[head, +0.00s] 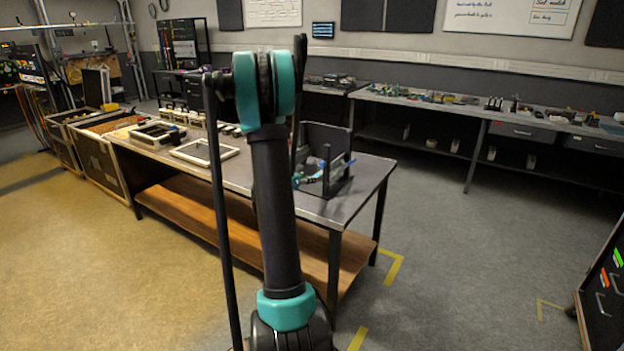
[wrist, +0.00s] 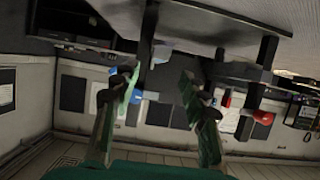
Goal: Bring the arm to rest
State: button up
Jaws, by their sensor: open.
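My arm stands upright in the middle of the head view, its teal-ringed joints rising in front of the workbench (head: 365,178). My gripper shows in the wrist view (wrist: 160,98), with its two green-and-dark fingers spread well apart. In the head view I cannot make out the gripper for certain; teal and blue parts (head: 312,178) show beside a dark upright holder (head: 340,172) on the bench, just right of my arm. The wrist view is tilted far over, with dark bars, a blue piece and a red piece (wrist: 231,103) beyond the fingers.
Light frames (head: 205,152) lie on the bench left of my arm. Wheeled cases (head: 98,158) stand at its left end. A long side bench (head: 455,108) with small parts runs along the back wall. A dark cabinet (head: 604,295) stands at lower right. The grey floor between is clear.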

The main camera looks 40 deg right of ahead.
jog(key=shift+v, duration=2.15)
jog(key=shift+a, duration=0.1)
